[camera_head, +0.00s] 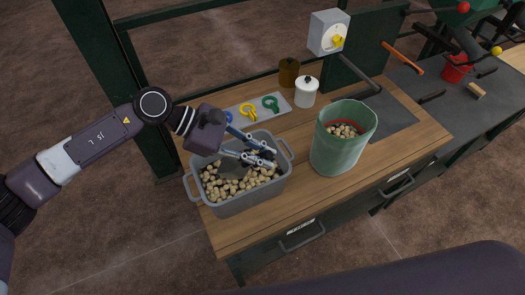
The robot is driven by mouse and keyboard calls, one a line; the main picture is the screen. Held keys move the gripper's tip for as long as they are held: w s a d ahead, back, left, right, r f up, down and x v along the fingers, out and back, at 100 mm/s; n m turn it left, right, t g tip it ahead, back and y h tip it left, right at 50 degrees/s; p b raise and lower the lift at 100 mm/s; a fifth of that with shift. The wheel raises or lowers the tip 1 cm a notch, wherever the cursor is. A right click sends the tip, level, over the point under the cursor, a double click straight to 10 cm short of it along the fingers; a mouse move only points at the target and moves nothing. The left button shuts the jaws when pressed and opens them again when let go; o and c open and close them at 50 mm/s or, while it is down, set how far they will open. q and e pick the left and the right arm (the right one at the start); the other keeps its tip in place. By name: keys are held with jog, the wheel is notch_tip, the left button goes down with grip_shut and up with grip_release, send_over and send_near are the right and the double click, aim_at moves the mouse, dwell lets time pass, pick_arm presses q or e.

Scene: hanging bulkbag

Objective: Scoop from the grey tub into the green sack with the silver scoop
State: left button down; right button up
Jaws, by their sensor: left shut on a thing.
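The grey tub (243,201) stands at the left of the wooden counter, filled with pale, rounded lumps. My left gripper (268,156) reaches over the tub from the left and is shut on the silver scoop (233,169). The scoop shows as a dull grey shape low in the tub among the lumps. The fingers cover much of the scoop, so I cannot tell how full it is. The green sack (338,154) stands open to the right of the tub, with similar lumps inside. My right gripper is not in view.
A light tray (257,109) with yellow and green ring-handled items lies behind the tub. A white lidded jar (306,92) and a brown jar (289,72) stand behind the sack. A grey box with a yellow knob (329,32) is above. Bare wood lies in front.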

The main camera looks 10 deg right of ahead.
aim_at(242, 163)
pick_arm(q)
jog(key=f+b, duration=0.1)
jog(key=f, duration=0.1)
jog(key=a+f+b, duration=0.1)
jog(key=f, duration=0.3)
jog(key=shift+w+a+f+b, duration=0.15)
jog(key=shift+w+a+b, duration=0.05)
jog(key=shift+w+b, duration=0.2)
jog(key=shift+w+a+b, duration=0.2)
jog(key=shift+a+b, duration=0.2)
jog(key=shift+b, duration=0.25)
dwell(0.8)
